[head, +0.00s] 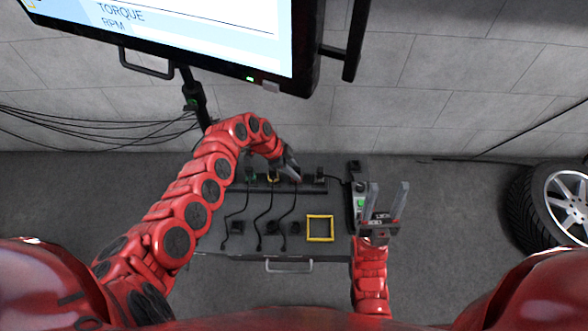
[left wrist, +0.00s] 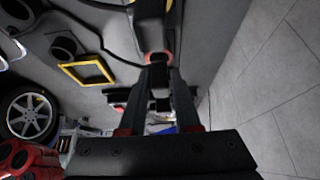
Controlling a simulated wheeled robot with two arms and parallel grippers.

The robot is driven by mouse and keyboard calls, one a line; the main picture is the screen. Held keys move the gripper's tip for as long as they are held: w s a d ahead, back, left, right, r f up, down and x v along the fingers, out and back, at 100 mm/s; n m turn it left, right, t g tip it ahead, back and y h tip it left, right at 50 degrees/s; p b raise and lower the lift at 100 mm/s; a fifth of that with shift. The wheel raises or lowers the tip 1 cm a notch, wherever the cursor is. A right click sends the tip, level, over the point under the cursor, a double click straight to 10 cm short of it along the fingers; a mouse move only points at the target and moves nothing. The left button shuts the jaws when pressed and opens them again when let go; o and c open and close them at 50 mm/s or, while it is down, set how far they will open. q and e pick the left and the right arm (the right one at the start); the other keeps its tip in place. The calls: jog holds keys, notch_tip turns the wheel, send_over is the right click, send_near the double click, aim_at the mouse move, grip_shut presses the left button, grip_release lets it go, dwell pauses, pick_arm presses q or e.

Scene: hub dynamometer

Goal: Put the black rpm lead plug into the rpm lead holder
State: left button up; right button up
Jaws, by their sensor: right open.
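My left gripper (head: 295,177) is over the black rail (head: 262,187) at the back of the grey bench, near its right part. In the left wrist view its fingers (left wrist: 163,72) are close together, at a dark part with a red ring (left wrist: 161,58); I cannot tell whether they grip it. A black plug-like part (head: 320,174) stands at the rail's right end, with a black lead running right. Which plug is the rpm one, and which holder is its own, I cannot tell. My right gripper (head: 385,205) is open and empty over the bench's right edge.
A yellow square frame (head: 320,228) lies to the right on the bench. A control box (head: 359,200) is at the right edge. A monitor (head: 210,40) overhangs the back; a tyre (head: 555,200) stands right.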

pick_arm(q)
grip_shut()
jog(key=shift+r, duration=0.1)
jog(key=shift+r+p, duration=2)
jog(key=shift+p, duration=0.1)
